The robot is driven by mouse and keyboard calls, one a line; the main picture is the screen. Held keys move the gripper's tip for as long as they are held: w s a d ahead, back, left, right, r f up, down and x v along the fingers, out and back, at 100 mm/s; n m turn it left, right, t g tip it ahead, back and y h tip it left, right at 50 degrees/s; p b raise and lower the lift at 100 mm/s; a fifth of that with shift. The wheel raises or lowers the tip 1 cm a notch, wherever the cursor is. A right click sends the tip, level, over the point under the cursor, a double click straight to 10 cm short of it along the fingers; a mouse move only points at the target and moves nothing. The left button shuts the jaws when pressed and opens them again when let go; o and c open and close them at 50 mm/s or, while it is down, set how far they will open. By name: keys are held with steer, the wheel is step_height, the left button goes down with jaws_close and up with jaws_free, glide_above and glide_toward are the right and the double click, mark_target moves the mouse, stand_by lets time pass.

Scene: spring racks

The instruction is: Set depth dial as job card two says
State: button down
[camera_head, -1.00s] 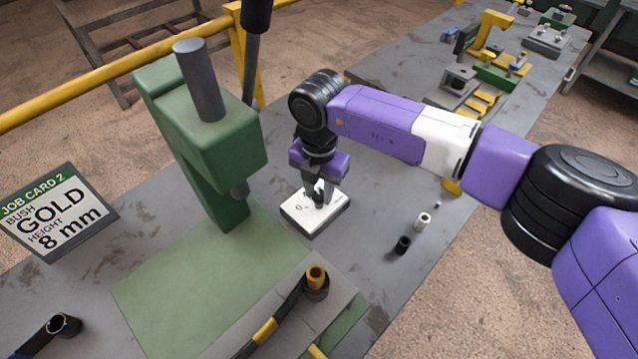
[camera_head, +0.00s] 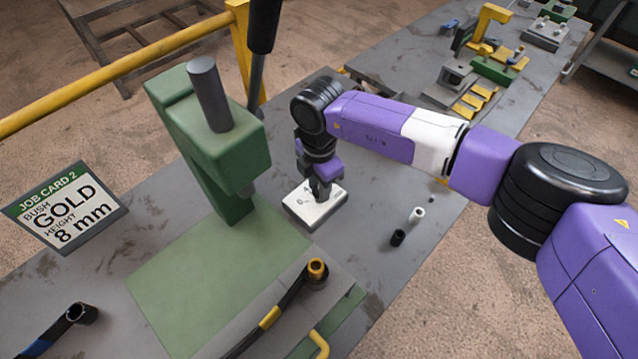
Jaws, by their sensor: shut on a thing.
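The depth dial is a small white-faced block (camera_head: 328,209) on the grey bench, just right of the green press. My gripper (camera_head: 322,192) points down over its middle and is shut on the dial's knob, which the fingers mostly hide. A few marks, one like a 0, show on the face, but the setting cannot be read. Job card two (camera_head: 65,208) stands at the left and reads bush GOLD, height 8 mm.
The green press (camera_head: 215,150) with its grey post and dark lever stands left of my gripper. A gold bush (camera_head: 316,268) sits in a holder in front. A black bush (camera_head: 398,238) and a white bush (camera_head: 416,215) stand to the right. Other fixtures fill the far bench.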

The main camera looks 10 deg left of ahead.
steer(key=shift+w, duration=0.1)
steer(key=c, duration=1.1)
jaws_free()
steer(key=shift+o, duration=0.2)
steer(key=shift+r, duration=0.15)
step_height(320, 180, up, 8)
steer(key=shift+f+b, duration=0.2)
steer(key=shift+b, duration=0.6)
steer(key=shift+d, duration=0.15)
